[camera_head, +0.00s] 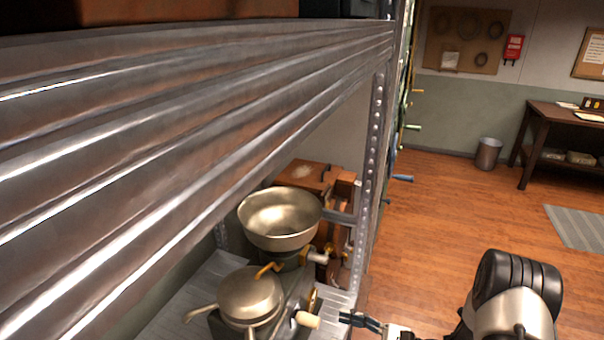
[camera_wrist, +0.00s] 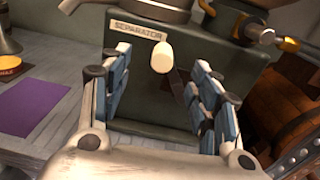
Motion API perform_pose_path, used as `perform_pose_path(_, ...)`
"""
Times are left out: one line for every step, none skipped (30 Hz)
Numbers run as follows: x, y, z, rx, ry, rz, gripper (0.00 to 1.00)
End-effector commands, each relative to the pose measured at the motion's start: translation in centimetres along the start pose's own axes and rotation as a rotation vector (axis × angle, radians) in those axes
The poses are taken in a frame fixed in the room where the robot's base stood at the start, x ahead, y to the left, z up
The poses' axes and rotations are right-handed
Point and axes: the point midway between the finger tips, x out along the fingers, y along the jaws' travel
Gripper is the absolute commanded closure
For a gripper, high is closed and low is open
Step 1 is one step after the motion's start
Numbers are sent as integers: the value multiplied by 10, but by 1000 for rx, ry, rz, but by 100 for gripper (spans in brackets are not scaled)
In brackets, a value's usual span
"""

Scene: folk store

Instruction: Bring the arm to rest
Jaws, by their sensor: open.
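My gripper (camera_wrist: 160,100) is open in the wrist view, its blue-padded fingers apart on either side of a pale crank knob. The knob (camera_wrist: 162,57) stands in front of a dark green box marked SEPARATOR (camera_wrist: 138,29). I cannot tell whether the fingers touch it. In the head view, my gripper (camera_head: 360,321) shows at the bottom, just right of the separator's pale handle (camera_head: 308,319). The separator has a wide metal bowl (camera_head: 280,217) and a lower round metal part (camera_head: 250,294). My arm is at the lower right.
A metal shelf beam (camera_head: 190,110) crosses the upper left, and a perforated upright (camera_head: 371,180) stands beside the separator. A wooden crate (camera_head: 308,176) is behind it. A purple sheet (camera_wrist: 35,106) lies at left in the wrist view. The wooden floor (camera_head: 450,205) at right is open.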

Motion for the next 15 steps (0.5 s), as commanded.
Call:
perform_pose_path(4, 2, 15, -37, 18, 38, 43)
perform_pose_path(5, 6, 24, -59, 32, 67, 43)
perform_pose_path(8, 11, 36, -95, 57, 112, 43)
perform_pose_path(11, 17, 47, -125, 77, 149, 43)
perform_pose_path(12, 22, 58, -159, 100, 189, 43)
perform_pose_path(14, 32, 72, -205, 132, 243, 43)
perform_pose_path(16, 39, 82, -241, 158, 284, 43)
perform_pose_path(16, 46, 92, -277, 184, 324, 43)
perform_pose_path(16, 57, 103, -326, 219, 377, 43)
perform_pose_path(16, 64, 112, -363, 245, 416, 43)
perform_pose_path(14, 72, 120, -401, 273, 453, 43)
perform_pose_path(13, 82, 130, -452, 309, 501, 43)
perform_pose_path(11, 90, 136, -490, 338, 537, 43)
perform_pose_path(9, 98, 143, -531, 365, 572, 43)
perform_pose_path(5, 107, 152, -585, 404, 617, 43)
